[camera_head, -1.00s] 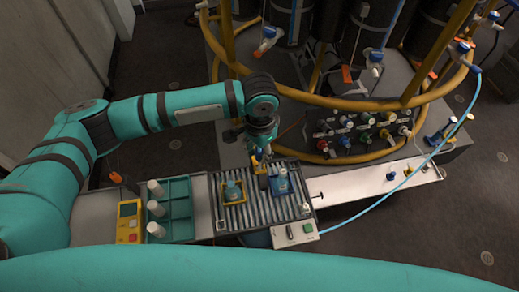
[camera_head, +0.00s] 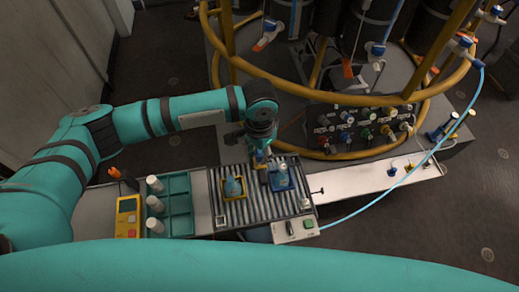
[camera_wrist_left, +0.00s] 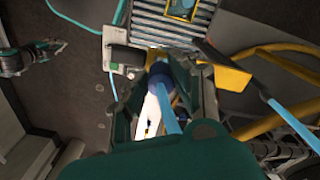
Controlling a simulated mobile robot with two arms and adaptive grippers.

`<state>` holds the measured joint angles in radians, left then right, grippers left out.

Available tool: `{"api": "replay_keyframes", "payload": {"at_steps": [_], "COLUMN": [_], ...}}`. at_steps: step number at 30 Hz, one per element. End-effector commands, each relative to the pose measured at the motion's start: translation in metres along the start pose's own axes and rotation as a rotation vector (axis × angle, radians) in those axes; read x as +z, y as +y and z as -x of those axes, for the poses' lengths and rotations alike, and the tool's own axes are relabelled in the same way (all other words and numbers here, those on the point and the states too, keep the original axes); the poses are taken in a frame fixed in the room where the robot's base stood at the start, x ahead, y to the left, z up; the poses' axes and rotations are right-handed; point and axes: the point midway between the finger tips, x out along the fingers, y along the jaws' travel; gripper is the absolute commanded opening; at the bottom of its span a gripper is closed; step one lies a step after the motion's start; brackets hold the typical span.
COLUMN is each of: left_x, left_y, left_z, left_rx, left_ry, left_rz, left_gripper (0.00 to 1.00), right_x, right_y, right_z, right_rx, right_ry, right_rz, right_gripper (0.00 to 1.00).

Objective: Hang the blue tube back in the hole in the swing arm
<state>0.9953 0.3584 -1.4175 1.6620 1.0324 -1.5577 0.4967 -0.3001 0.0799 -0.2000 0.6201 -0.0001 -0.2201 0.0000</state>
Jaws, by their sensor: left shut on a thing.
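My left gripper (camera_head: 261,160) is over the right part of the roller conveyor, next to the blue tray, in the head view. In the left wrist view the same gripper (camera_wrist_left: 162,66) is shut on the blue tube (camera_wrist_left: 167,118), around or just beside its dark blue collar (camera_wrist_left: 158,80). In the head view I cannot make out the held tube. A dark bar (camera_wrist_left: 232,67) with a yellow part is right of the fingers in the wrist view; I cannot tell if it is the swing arm. Its hole does not show. A teal and dark part (camera_wrist_left: 14,62) may be my right gripper.
The roller conveyor (camera_head: 246,212) carries a yellow tray (camera_head: 243,197) and a blue tray (camera_head: 291,185), each with a bottle. A teal rack (camera_head: 180,205) stands left. A light blue hose (camera_head: 398,188) crosses the white ledge (camera_head: 350,194). Yellow rails (camera_head: 290,87) curve behind.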

Motion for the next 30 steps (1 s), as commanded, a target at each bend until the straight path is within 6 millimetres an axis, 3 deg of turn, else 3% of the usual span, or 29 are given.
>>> {"api": "replay_keyframes", "payload": {"at_steps": [9, 30], "left_x": [0.000, 0.000], "left_y": [0.000, 0.000], "left_z": [-0.013, -0.019], "left_rx": [-0.001, 0.000], "left_ry": [0.000, 0.000], "left_rz": [0.001, 0.000], "left_gripper": [0.05, 0.05], "right_x": [0.000, 0.000], "right_y": [0.000, 0.000], "right_z": [-0.004, 0.002], "right_rx": [0.000, 0.000], "right_ry": [0.000, 0.000], "right_rz": [0.000, 0.000], "right_gripper": [0.00, 0.00]}}
